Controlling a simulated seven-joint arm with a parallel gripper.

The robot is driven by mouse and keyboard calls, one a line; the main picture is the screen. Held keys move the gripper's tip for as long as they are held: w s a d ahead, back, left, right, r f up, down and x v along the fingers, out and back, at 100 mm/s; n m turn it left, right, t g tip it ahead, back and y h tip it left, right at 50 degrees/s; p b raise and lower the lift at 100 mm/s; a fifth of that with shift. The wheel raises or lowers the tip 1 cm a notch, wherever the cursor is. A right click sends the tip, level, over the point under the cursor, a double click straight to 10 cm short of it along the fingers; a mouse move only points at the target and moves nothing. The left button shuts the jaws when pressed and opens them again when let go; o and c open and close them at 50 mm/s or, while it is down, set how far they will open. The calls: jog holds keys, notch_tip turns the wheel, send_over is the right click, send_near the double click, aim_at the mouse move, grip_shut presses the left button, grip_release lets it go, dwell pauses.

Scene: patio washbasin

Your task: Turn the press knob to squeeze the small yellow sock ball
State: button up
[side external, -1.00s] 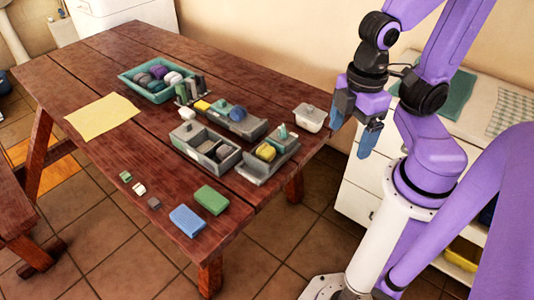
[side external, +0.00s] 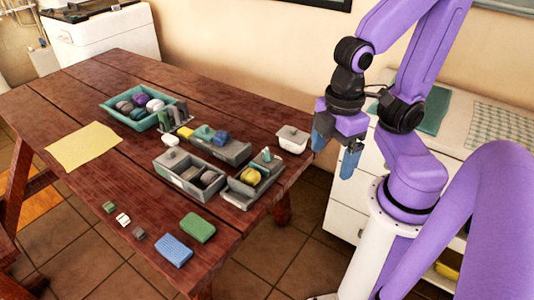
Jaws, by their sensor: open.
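The small yellow sock ball (side external: 251,176) sits in a grey press tray (side external: 238,198) near the right end of the wooden table. A pale teal knob (side external: 267,155) stands at the back end of that press, right beside the ball. My gripper (side external: 337,150) hangs open and empty off the table's right end, to the right of the press and apart from it. Its blue fingers point down. I cannot tell whether the press touches the ball.

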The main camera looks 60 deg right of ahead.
jog(key=shift+c, duration=1.3)
jog(key=m, duration=0.5)
send_over(268, 151)
notch_tip(268, 151, down, 5)
notch_tip(268, 151, down, 17)
jog(key=shift+f, duration=0.2)
jog(key=c, duration=1.1)
